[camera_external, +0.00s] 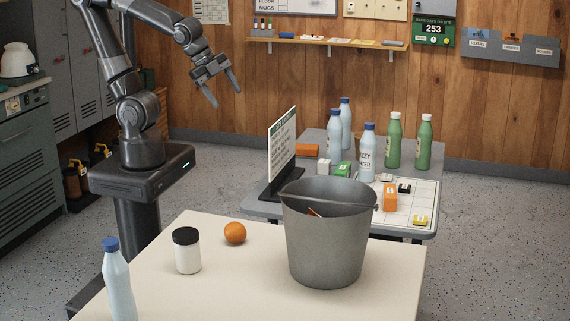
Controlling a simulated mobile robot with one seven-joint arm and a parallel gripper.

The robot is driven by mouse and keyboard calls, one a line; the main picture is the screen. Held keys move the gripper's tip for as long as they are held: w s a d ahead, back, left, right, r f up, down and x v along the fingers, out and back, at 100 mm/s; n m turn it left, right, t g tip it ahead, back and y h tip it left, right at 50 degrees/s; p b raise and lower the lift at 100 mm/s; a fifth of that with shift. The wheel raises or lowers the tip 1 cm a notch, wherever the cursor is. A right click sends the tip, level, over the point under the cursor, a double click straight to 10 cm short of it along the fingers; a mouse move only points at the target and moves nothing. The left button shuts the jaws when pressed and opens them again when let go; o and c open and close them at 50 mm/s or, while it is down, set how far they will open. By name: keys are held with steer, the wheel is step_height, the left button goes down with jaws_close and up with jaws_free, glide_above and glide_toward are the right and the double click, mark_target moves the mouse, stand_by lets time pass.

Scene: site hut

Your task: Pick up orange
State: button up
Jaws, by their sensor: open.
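The orange (235,232) is a small round fruit on the cream table (210,285), between a white jar and a grey bucket. It stands clear of both. My gripper (225,94) is open and empty. It hangs in the air above and behind the table, higher in the picture than the orange and well apart from it. Its two fingers point downward.
On the cream table stand a white jar with black lid (187,251), a blue-capped bottle (117,281) and a large grey bucket (325,240) with something orange-brown inside. Behind is a grey table (405,222) with several bottles, small boxes and an upright sign (282,150).

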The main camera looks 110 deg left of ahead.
steer(key=w+d+f+m, duration=0.2)
steer(key=w+f+m, duration=0.2)
steer(key=m, duration=0.2)
steer(key=m+g+h, duration=0.2)
steer(key=m+h, duration=0.3)
steer(key=m, duration=1.8)
glide_toward(234, 226)
steer(key=shift+t, duration=0.3)
steer(key=shift+s+a+f+x, duration=0.2)
steer(key=shift+a+x, duration=0.1)
steer(key=shift+x, duration=1.45)
steer(key=shift+s+a+f+x, duration=0.25)
steer(key=shift+a+x, duration=0.1)
steer(key=shift+x, duration=1.35)
steer(key=shift+s+a+f+x, duration=0.1)
steer(key=shift+s+a+x, duration=0.15)
steer(key=shift+x, duration=1.5)
steer(key=c, duration=0.8)
